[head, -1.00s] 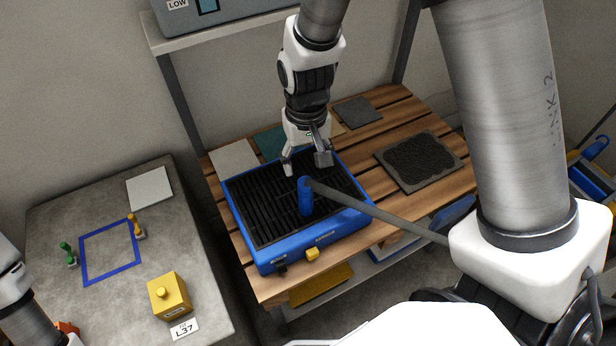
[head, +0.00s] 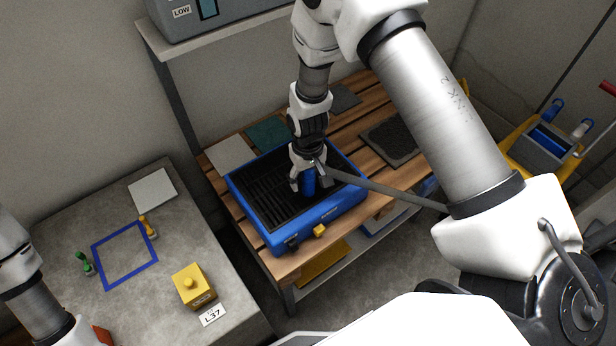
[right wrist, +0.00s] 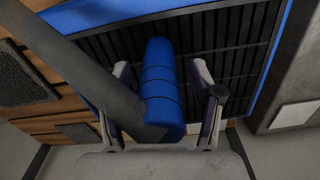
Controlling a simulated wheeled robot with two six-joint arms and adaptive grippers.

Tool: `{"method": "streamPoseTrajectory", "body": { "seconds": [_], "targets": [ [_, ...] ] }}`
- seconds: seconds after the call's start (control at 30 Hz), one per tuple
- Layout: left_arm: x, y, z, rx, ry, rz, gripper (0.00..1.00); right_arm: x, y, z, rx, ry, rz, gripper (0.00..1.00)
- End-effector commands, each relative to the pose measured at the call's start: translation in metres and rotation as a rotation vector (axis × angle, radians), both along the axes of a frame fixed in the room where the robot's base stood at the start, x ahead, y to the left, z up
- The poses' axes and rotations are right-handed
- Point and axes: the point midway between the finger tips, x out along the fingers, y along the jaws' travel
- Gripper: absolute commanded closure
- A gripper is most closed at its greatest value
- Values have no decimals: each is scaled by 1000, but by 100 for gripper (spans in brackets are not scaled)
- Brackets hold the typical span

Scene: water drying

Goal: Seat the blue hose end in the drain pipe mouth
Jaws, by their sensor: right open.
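The blue hose end (head: 309,183) stands upright over the black slatted top of the blue-framed unit (head: 340,210). A grey hose (head: 390,192) runs from it to the right. My right gripper (head: 309,187) is open around the blue hose end. In the right wrist view the blue hose end (right wrist: 162,85) lies between the two spread fingers (right wrist: 163,85), with gaps visible on both sides. I cannot make out a drain pipe mouth. Only part of my left arm shows at the lower left; its gripper is out of view.
The unit sits on a slatted wooden bench (head: 225,190) with a dark textured tray (head: 393,140) at right. A grey table (head: 60,225) at left holds a yellow block (head: 193,287), a blue square outline and small green and orange pieces. A shelf is behind.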

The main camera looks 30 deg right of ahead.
Motion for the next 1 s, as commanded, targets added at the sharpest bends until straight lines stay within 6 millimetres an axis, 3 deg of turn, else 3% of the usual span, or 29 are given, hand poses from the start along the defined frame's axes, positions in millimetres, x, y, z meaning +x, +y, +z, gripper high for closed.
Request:
{"method": "streamPoseTrajectory", "body": {
  "seconds": [0.07,0.27,0.67,1.0],
  "targets": [
    [0,0,0,0,0,-1,34,0,0,0,0,0,0,35],
    [0,0,0,0,0,-1,34,0,0,0,0,0,0,100],
    [0,0,3,0,0,0,34,0,0,4,0,0,0,100],
    [0,0,27,0,0,0,34,0,-1,30,0,-1,0,100]
  ]
}}
